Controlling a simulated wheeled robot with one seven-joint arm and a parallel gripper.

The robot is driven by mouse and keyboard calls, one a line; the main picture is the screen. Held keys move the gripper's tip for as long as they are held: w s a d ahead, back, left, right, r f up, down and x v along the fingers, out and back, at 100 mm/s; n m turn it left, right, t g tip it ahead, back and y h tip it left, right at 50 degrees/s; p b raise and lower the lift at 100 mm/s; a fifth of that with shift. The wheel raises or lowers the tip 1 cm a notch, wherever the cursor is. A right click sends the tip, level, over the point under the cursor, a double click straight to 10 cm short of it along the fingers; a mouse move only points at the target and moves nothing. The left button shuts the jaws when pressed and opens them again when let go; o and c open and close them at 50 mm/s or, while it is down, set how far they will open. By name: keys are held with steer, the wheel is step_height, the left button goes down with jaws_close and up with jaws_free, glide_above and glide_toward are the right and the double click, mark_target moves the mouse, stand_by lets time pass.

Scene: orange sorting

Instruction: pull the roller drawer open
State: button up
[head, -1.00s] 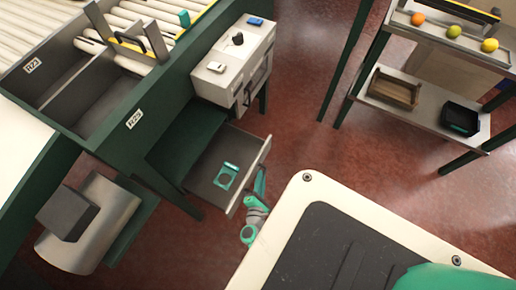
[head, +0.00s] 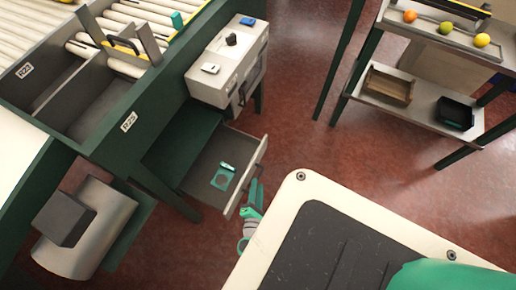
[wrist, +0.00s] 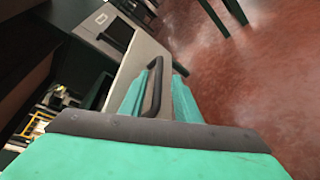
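The roller drawer (head: 208,158) stands pulled out from under the green bench in the head view, with a teal ring-shaped item and a small teal bar inside. Its light front panel (wrist: 137,67) shows in the wrist view with a dark bar handle (wrist: 153,92). My gripper (head: 253,193) is just outside the drawer front in the head view. In the wrist view its two teal fingers (wrist: 160,82) stand apart on either side of the handle, with a visible gap to the right finger. The fingertips are small and partly hidden in the head view.
A grey control box (head: 228,65) sits on the bench above the drawer. A shelf rack (head: 410,88) with fruit, a wooden crate and a black bin stands at the right. Red floor between rack and bench is clear. A metal cylinder (head: 85,228) lies at lower left.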

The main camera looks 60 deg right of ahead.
steer(key=v, duration=0.6)
steer(key=shift+a, duration=0.3)
steer(key=shift+w, duration=0.15)
steer(key=s+a+f+m+t+y, duration=0.1)
steer(key=s+a+f+m+y, duration=0.15)
steer(key=a+y, duration=0.4)
steer(key=s+a+r+m+t+y, duration=0.15)
steer(key=a+r+y, duration=0.25)
steer(key=a+r, duration=0.5)
steer(key=a+r+m+t+y, duration=0.1)
steer(key=a+r+m+t, duration=0.2)
steer(key=r, duration=0.8)
steer(key=a+r+m+t+y, duration=0.2)
steer(key=a+r, duration=0.4)
steer(key=r, duration=0.5)
steer(key=shift+w+m+t, duration=0.45)
steer(key=shift+m+t, duration=0.4)
steer(key=shift+m, duration=0.25)
